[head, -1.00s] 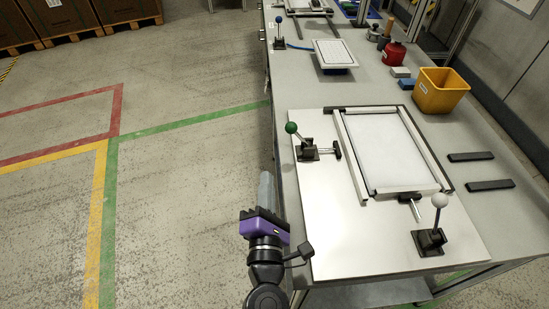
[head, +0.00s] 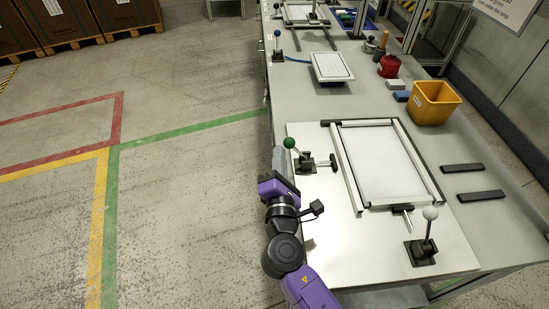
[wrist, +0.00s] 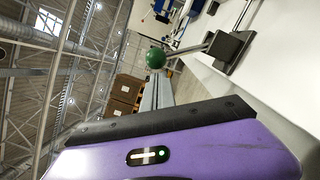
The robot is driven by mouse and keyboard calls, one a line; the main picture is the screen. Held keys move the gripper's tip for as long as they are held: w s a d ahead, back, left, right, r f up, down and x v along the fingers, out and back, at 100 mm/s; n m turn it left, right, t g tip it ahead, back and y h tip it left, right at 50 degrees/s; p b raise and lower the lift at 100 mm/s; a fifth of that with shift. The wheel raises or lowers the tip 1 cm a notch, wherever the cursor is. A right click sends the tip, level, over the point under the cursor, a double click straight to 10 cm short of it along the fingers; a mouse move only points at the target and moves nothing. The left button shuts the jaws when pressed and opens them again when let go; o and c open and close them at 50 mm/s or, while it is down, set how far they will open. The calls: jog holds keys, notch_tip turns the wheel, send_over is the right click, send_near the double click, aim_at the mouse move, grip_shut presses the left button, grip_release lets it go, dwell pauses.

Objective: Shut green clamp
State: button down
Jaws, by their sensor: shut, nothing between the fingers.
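The green clamp is a toggle clamp with a green ball knob (head: 289,143) on a lever over a dark base (head: 305,164), at the left edge of the white plate (head: 310,204). Its lever leans up and left, and its arm with a black tip reaches right toward the frame. In the wrist view the green ball (wrist: 155,58) is just beyond the fingers, and the clamp base (wrist: 228,48) is at upper right. My gripper (head: 281,160) is shut and empty, beside the clamp at the bench's left edge. Whether its fingers touch the lever cannot be told.
A framed panel (head: 385,160) lies on the plate. A white-knobbed clamp (head: 424,245) stands at its near right. A yellow bin (head: 434,103), a red container (head: 389,66) and two black bars (head: 462,167) are farther right. A blue-knobbed clamp (head: 278,45) stands farther back. The floor left of the bench is clear.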

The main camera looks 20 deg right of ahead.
dwell(0.4)
jog(key=shift+s+d+r+m, duration=0.1)
jog(key=shift+d+r+m, duration=0.15)
jog(key=shift+m, duration=0.15)
jog(key=shift+r, duration=0.1)
jog(key=shift+s+d+r+m, duration=0.2)
jog(key=shift+d+r+m, duration=0.45)
jog(key=shift+m, duration=0.65)
jog(key=s+d+r+m+g+b, duration=0.1)
jog(key=s+d+m, duration=0.1)
jog(key=d+m, duration=0.6)
jog(key=shift+s+r+m+b, duration=0.2)
jog(key=shift+s+m+b, duration=0.15)
jog(key=shift+m, duration=1.15)
jog(key=shift+d, duration=0.15)
